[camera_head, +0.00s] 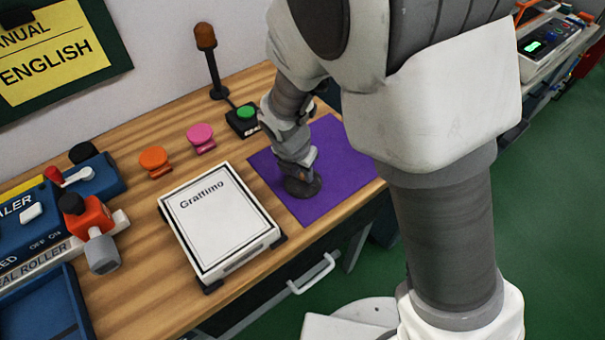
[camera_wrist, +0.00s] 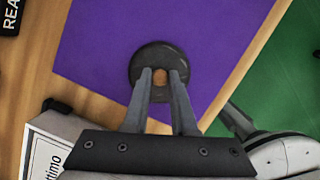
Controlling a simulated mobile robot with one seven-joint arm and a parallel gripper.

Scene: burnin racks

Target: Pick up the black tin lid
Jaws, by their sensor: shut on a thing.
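The black tin lid (camera_wrist: 161,55) is a round dark disc with a brown knob at its middle. It lies on, or just above, a purple mat (camera_wrist: 90,38); I cannot tell which. My gripper (camera_wrist: 160,76) is shut on the lid, its two fingers on either side of the knob. In the head view the lid (camera_head: 302,187) shows under my gripper (camera_head: 297,172), over the lower middle of the purple mat (camera_head: 335,160). My fingers hide part of the lid's near side.
A white box marked "Grattimo" (camera_head: 220,220) stands left of the mat. Orange (camera_head: 154,160) and pink (camera_head: 201,137) knobs, a green button box (camera_head: 245,118) and a lamp post (camera_head: 212,65) stand behind. A blue sealer (camera_head: 60,205) is at left. The table edge is close in front.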

